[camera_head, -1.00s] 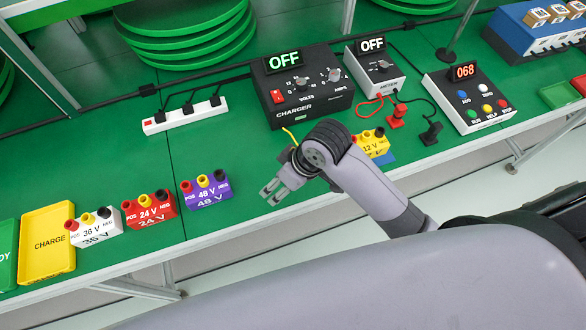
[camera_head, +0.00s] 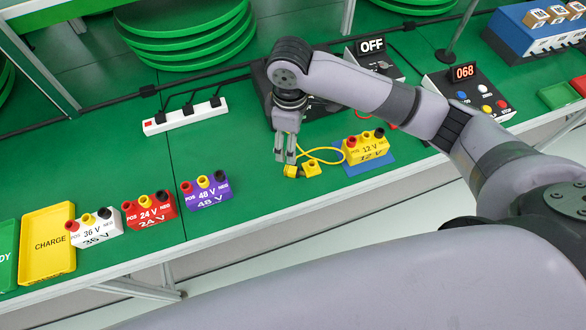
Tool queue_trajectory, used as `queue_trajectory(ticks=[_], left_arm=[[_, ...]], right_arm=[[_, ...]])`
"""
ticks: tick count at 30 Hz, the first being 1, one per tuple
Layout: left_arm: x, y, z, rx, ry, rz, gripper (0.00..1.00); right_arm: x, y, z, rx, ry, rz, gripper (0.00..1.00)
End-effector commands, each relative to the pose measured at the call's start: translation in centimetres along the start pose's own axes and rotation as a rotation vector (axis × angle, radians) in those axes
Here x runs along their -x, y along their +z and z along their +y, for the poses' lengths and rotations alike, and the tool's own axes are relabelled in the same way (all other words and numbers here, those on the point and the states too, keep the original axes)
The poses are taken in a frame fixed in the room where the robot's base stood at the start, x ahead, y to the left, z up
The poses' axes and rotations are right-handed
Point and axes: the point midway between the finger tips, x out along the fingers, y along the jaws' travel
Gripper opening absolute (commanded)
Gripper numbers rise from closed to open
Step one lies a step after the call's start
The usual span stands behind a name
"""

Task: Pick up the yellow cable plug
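The yellow cable plug (camera_head: 291,171) lies on the green bench left of the yellow 12 V battery. A second yellow block (camera_head: 312,168) sits just right of it, and a looped yellow cable (camera_head: 322,154) runs beside them. My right gripper (camera_head: 285,160) points down at the plug's upper left, its two fingers apart with nothing seen between them. Whether the fingertips touch the plug I cannot tell. My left gripper is out of view.
The 12 V battery (camera_head: 366,148) stands on a blue pad (camera_head: 368,166). My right arm covers most of the charger (camera_head: 262,88). Purple 48 V (camera_head: 207,192), red 24 V (camera_head: 150,212) and white 36 V (camera_head: 97,228) batteries stand to the left. A power strip (camera_head: 184,118) lies behind.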

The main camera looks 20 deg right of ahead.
Motion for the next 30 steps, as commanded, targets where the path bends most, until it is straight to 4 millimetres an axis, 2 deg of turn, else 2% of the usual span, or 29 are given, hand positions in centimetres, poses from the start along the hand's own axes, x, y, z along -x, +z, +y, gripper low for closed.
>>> queue_trajectory(ticks=[3, 9, 17, 24, 30], left_arm=[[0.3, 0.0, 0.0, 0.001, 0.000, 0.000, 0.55], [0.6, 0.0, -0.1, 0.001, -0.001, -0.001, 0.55], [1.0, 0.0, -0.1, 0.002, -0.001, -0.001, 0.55], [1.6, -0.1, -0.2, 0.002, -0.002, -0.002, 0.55], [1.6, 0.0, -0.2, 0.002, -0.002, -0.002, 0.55]], right_arm=[[-2.7, 0.1, -0.1, -0.001, -0.004, -0.004, 0.62], [-6.0, 0.0, 0.0, 0.000, -0.001, -0.001, 0.62], [-7.8, 0.2, 0.2, -0.001, -0.002, -0.001, 0.62], [-11.3, 0.6, 0.7, 0.001, -0.002, 0.000, 0.62], [-12.1, 0.6, 0.8, 0.001, 0.001, 0.002, 0.62]])
